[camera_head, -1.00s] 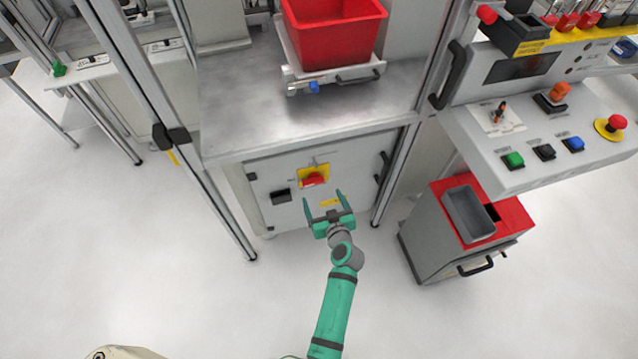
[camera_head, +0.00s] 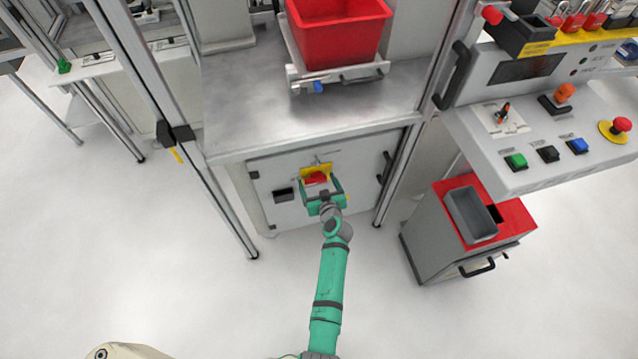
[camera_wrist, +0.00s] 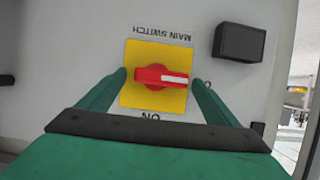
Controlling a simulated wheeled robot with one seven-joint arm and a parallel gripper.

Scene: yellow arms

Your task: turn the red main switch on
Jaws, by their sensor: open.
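The red main switch (camera_head: 316,178) sits on a yellow plate on the grey cabinet door under the bench. In the wrist view the switch (camera_wrist: 160,77) shows its knob lying sideways, its white mark pointing right toward a label that reads like "0". The plate (camera_wrist: 145,50) has "MAIN SWITCH" upside down above it and "ON" upside down below it. My gripper (camera_head: 322,188) is open in front of the plate. In the wrist view its green fingers (camera_wrist: 160,85) stand on the left and right of the knob, with gaps to it. Nothing is held.
A dark box (camera_wrist: 239,42) sits on the door beside the plate. The door has a black handle (camera_head: 384,168). A control desk (camera_head: 530,150) juts out at the right, above a grey cart with a red top (camera_head: 462,182). The floor before the cabinet is clear.

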